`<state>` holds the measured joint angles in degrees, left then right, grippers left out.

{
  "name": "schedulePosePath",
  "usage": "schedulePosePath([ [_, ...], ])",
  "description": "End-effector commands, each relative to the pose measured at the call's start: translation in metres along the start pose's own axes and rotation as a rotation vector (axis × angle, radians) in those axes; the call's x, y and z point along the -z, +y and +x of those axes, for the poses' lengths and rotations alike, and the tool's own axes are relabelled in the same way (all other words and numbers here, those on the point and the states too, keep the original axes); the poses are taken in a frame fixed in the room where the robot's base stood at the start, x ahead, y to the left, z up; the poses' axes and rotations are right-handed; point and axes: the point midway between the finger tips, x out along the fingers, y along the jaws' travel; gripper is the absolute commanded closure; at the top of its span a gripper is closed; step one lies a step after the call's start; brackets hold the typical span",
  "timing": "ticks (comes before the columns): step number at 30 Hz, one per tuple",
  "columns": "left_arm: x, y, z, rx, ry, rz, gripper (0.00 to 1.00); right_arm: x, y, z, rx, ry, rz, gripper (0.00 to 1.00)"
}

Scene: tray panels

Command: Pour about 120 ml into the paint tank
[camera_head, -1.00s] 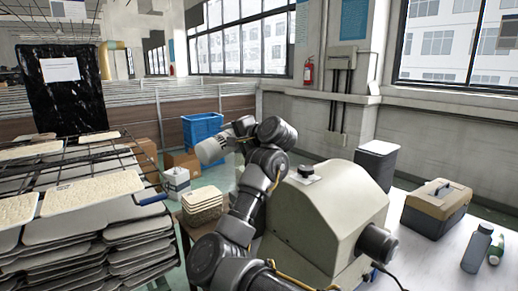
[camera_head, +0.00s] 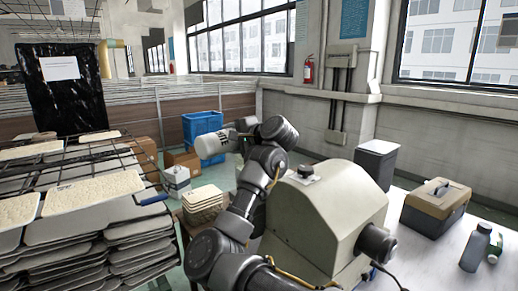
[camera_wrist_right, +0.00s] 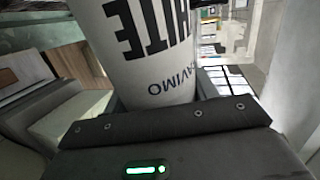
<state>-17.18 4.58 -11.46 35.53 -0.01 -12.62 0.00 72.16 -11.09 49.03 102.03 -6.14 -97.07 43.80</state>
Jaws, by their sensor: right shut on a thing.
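A white bottle (camera_head: 211,144) with black lettering lies nearly on its side in the air, left of the middle in the head view. My right gripper (camera_head: 236,136) is shut on it. In the right wrist view the bottle (camera_wrist_right: 150,50) fills the top middle between the fingers (camera_wrist_right: 160,95), and its print includes "WHITE". Its far end is outside that view. A large beige machine (camera_head: 325,205) with a dark round cap (camera_head: 306,172) on top stands right of my arm. Nothing shown is marked as the paint tank, so I cannot tell whether this is it. My left gripper is not in view.
A wire rack (camera_head: 70,175) with stacked trays stands at the left. The white table (camera_head: 415,262) at right holds a toolbox (camera_head: 436,205), a grey bin (camera_head: 376,163) and a grey bottle (camera_head: 475,249).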

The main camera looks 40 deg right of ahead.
Motion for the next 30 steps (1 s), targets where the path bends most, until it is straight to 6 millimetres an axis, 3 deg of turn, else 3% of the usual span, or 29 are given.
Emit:
schedulePosePath([
  [30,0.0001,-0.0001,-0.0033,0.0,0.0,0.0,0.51,-0.0097,-0.0013,-0.0011,0.003,-0.017,0.068,0.9],
])
